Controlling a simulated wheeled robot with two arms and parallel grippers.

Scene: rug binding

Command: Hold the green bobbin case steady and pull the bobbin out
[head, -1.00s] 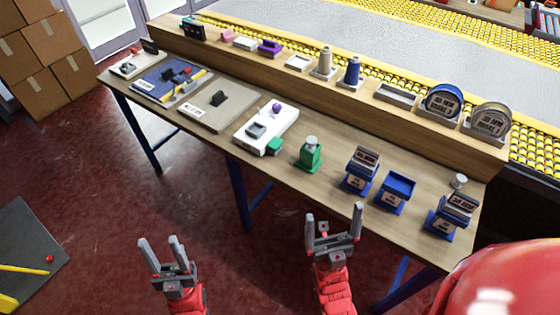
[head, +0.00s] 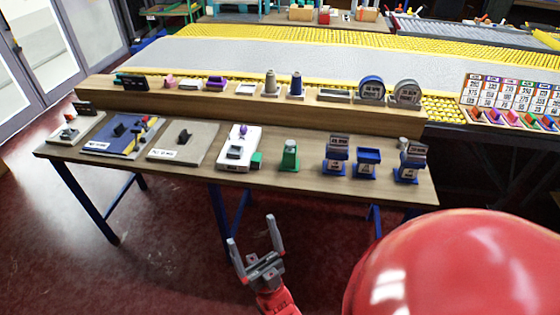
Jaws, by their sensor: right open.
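The green bobbin case (head: 289,160) stands upright on the near wooden table, right of the white board. A grey bobbin-like piece (head: 290,144) shows at its top; how deep it sits inside I cannot tell. My right gripper (head: 251,230) is open and empty, its fingers pointing up, in front of the table's near edge and below the case in the picture. It is apart from the case. My left gripper is not in view.
A white board (head: 230,163) with a small green block (head: 257,160) is close left of the case. Blue stands (head: 335,168) are to its right. A raised wooden shelf (head: 200,97) with spools runs behind. Some bare tabletop surrounds the case.

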